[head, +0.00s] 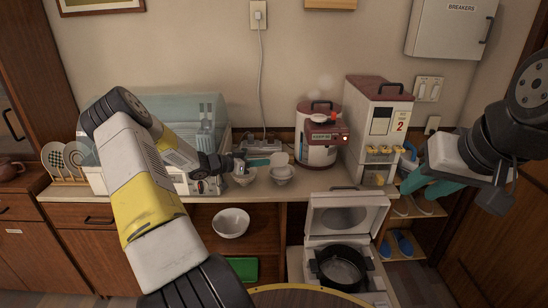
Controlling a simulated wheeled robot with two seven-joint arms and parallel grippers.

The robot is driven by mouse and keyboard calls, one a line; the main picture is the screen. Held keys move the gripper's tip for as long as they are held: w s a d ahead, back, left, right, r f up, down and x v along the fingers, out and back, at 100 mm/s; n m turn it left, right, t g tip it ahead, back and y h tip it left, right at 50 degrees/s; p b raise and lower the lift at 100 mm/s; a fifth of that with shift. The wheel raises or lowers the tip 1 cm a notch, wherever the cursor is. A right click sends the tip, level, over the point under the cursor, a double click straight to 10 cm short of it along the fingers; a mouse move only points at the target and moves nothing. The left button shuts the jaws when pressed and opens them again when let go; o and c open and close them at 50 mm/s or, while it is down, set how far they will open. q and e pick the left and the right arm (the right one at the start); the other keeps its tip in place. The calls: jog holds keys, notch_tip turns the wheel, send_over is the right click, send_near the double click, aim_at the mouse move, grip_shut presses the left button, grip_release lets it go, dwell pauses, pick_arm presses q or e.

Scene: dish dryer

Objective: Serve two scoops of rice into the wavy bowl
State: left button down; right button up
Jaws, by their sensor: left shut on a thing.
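My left gripper (226,165) reaches over the counter and is shut at the rim of a small white bowl (244,178). A second small white bowl (283,174) stands to its right, with a pale paddle-like thing (280,159) at it. A larger white bowl (231,223) is lower down, below the counter. I cannot tell from here which bowl is wavy. The red and white rice cooker (318,150) stands on the counter to the right. No rice can be made out. My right gripper (494,200) is at the far right, away from the bowls; its fingers are unclear.
A dish dryer (180,112) stands at the counter's left, beside a plate rack (65,178). A tall white and red dispenser (376,120) stands right of the cooker. Below is an open white appliance (345,218) with a black pan (342,267). Slippers (403,243) lie on a low shelf.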

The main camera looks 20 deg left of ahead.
pick_arm(q)
jog(key=n, duration=0.4)
jog(key=shift+d+r+n, duration=0.1)
jog(key=shift+r+n, duration=0.1)
jog(key=shift+n, duration=0.1)
jog(key=n, duration=0.3)
jog(key=shift+r, duration=0.25)
jog(key=n, duration=0.2)
jog(key=r+n, duration=0.1)
jog(key=n, duration=0.1)
jog(key=shift+n, duration=0.3)
jog(key=n, duration=0.2)
jog(key=r+n, duration=0.1)
jog(key=n, duration=0.1)
jog(key=shift+s+n, duration=0.1)
jog(key=shift+n, duration=0.2)
jog(key=shift+r, duration=2.55)
